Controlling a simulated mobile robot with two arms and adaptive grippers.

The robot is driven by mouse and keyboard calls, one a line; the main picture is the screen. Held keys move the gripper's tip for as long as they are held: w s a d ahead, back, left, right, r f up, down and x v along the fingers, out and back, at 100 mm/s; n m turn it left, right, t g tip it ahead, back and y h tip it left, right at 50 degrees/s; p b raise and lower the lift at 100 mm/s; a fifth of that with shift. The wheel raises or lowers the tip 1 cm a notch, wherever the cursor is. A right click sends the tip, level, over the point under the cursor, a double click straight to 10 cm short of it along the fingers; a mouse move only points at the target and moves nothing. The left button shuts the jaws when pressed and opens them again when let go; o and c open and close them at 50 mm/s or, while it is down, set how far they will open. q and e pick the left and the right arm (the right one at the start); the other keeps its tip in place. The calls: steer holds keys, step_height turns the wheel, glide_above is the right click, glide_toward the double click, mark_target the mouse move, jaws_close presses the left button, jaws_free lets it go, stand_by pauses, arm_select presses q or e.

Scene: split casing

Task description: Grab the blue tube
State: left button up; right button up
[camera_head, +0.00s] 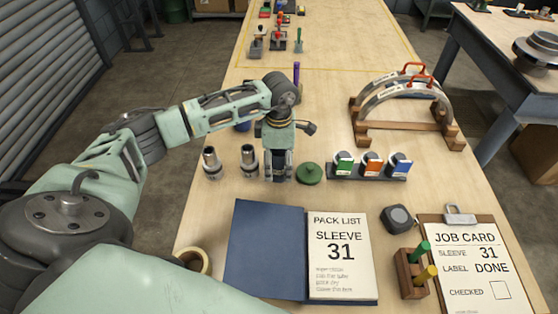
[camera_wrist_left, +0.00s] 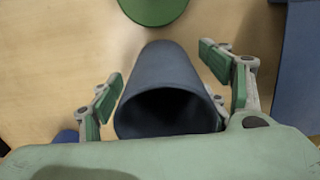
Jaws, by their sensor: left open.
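A dark blue tube (camera_wrist_left: 165,72) stands between the fingers of my left gripper in the left wrist view, its hollow open end facing the camera. My left gripper (camera_head: 278,172) points down at the table in the head view and also shows in the left wrist view (camera_wrist_left: 160,70). Its two green-padded fingers are open, one on each side of the tube, with a visible gap on the left. In the head view the gripper mostly hides the tube. My right gripper is in neither view.
A green round lid (camera_head: 309,173) lies just right of the gripper. Two metal sockets (camera_head: 212,163) stand to its left. A rack of labelled parts (camera_head: 367,171) is further right. A blue binder (camera_head: 262,250) lies in front. A purple tube (camera_head: 296,72) stands behind the arm.

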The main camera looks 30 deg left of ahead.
arm_select(q)
steer(key=shift+c, duration=0.3)
steer(key=c, duration=1.1)
steer(key=shift+c, duration=0.4)
steer(key=shift+r, duration=0.15)
